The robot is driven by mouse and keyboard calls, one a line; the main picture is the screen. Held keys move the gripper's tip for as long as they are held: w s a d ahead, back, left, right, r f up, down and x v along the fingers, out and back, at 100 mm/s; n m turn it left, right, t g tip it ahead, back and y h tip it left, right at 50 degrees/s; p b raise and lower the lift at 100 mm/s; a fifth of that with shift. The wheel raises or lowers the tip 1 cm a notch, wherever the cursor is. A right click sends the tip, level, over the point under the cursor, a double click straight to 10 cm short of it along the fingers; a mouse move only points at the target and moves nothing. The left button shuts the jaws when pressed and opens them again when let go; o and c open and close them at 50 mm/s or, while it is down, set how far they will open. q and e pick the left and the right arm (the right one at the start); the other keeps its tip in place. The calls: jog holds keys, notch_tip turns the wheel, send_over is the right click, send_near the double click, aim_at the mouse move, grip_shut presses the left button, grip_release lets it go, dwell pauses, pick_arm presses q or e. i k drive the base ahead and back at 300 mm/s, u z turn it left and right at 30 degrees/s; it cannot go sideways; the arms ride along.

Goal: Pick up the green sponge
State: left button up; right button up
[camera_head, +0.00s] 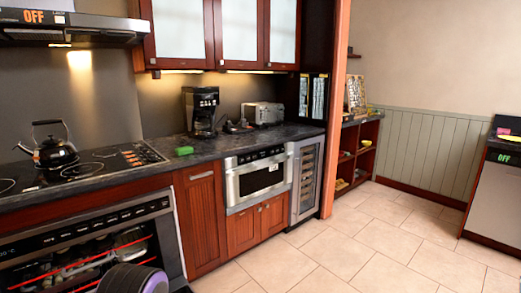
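A small green sponge (184,151) lies on the dark countertop (215,147), between the cooktop and the coffee maker, near the counter's front part. Neither of my grippers shows in the head view. A rounded dark and purple part shows at the bottom left edge, in front of the oven; I cannot tell what it is.
A black kettle (52,149) stands on the cooktop (85,167) at left. A coffee maker (201,111) and a toaster (263,113) stand behind and right of the sponge. A drawer microwave (257,178) sits below the counter. The tiled floor (355,240) is clear at right.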

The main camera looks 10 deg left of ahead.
aim_at(189, 150)
jog(key=z, duration=0.55)
jog(key=i, duration=5.3)
jog(key=u, duration=4)
